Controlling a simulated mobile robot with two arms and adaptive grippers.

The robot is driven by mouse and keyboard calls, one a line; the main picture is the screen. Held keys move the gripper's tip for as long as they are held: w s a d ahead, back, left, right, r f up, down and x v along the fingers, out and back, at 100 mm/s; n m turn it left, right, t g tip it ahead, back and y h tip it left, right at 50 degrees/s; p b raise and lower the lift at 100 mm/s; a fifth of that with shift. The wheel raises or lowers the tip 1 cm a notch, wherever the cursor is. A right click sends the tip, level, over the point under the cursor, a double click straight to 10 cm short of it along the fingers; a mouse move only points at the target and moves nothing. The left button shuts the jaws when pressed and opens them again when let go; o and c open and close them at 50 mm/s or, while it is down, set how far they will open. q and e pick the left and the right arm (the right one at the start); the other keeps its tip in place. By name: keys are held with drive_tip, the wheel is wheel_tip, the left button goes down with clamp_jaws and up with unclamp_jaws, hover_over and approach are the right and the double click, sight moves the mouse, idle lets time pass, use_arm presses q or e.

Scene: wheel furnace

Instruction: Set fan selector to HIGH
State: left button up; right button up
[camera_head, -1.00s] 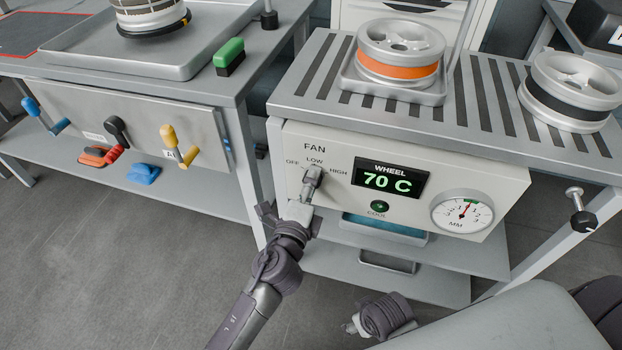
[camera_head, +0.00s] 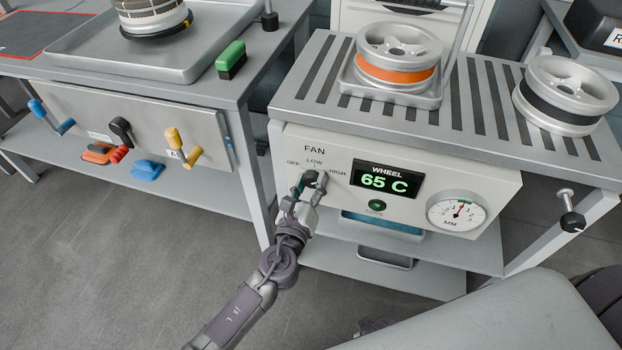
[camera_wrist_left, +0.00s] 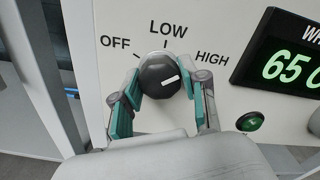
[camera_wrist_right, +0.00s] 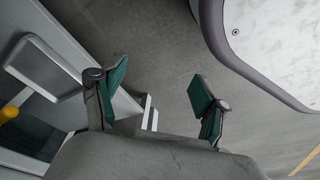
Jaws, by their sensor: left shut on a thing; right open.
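The fan selector is a round dark knob (camera_wrist_left: 152,74) on the pale furnace panel, marked OFF, LOW and HIGH. In the left wrist view its white pointer mark lies to the right, on the HIGH side and slightly below the HIGH label. My left gripper (camera_wrist_left: 164,88) is shut on the knob, with one teal-padded finger on each side. In the head view the left gripper (camera_head: 311,186) partly covers the knob. My right gripper (camera_wrist_right: 158,92) is open and empty over the floor.
A wheel display (camera_head: 386,180) reads 65 C, with a green COOL button (camera_head: 376,205) below it. An MM dial (camera_head: 457,211) sits to the right. A wheel with an orange band (camera_head: 398,72) stands on the slatted top. Coloured levers (camera_head: 180,147) are on the left bench.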

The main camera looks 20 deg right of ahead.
use_arm(q)
drive_tip(key=shift+m+p, duration=0.45)
drive_tip(key=shift+m, duration=0.95)
use_arm(e)
drive_tip(key=shift+s+d+f, duration=0.2)
drive_tip(key=shift+s+f, duration=1.05)
drive_tip(key=shift+f, duration=0.1)
use_arm(q)
drive_tip(key=o, duration=1.1)
drive_tip(key=shift+s, duration=0.1)
drive_tip(key=shift+s+a, duration=0.25)
drive_tip(key=shift+s, duration=0.05)
drive_tip(key=v, duration=1.1)
drive_tip(key=shift+a, duration=0.1)
